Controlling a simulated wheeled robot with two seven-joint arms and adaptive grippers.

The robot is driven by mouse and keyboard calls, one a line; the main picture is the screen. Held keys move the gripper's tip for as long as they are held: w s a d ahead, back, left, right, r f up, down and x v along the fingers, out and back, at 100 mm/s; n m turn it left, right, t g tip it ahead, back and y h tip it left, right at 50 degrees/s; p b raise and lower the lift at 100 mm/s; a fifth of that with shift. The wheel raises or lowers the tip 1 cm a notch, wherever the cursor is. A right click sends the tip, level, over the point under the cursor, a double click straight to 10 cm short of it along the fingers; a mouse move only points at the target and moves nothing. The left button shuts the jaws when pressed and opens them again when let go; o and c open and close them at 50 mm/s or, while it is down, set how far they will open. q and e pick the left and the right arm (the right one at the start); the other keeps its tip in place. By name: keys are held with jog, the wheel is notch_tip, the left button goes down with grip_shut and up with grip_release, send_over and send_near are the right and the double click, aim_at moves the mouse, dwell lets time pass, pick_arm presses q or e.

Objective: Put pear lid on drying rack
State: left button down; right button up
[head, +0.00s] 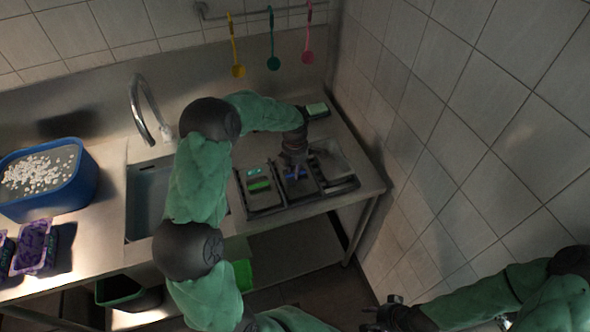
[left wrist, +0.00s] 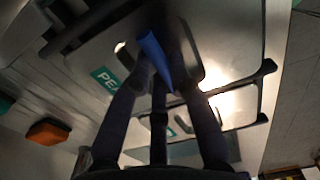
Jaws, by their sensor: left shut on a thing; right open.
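The pear lid (left wrist: 105,52) is a flat grey plate with a teal label, of which "PEA" shows, and a blue handle (left wrist: 153,55). My left gripper (head: 296,172) is shut on that handle; its fingers (left wrist: 160,95) cover part of the lid and label in the left wrist view. In the head view the lid is mostly hidden under the gripper. It is over the dark-barred rack (head: 347,186) at the counter's right end; I cannot tell whether it touches the bars. My right gripper (head: 384,313) is open and empty at the lower right, away from the counter.
A grey lid with a green handle (head: 259,185) lies just left of my left gripper. A sink (head: 150,190) with a tap (head: 146,105), a blue tub (head: 75,190) of white pieces and purple-filled punnets (head: 34,245) are further left. Colored utensils (head: 272,60) hang above. A tiled wall (head: 460,130) bounds the right.

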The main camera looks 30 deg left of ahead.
pick_arm(q)
jog(key=c, duration=1.1)
grip_release()
jog(key=shift+o, duration=0.2)
notch_tip(320, 180, up, 12)
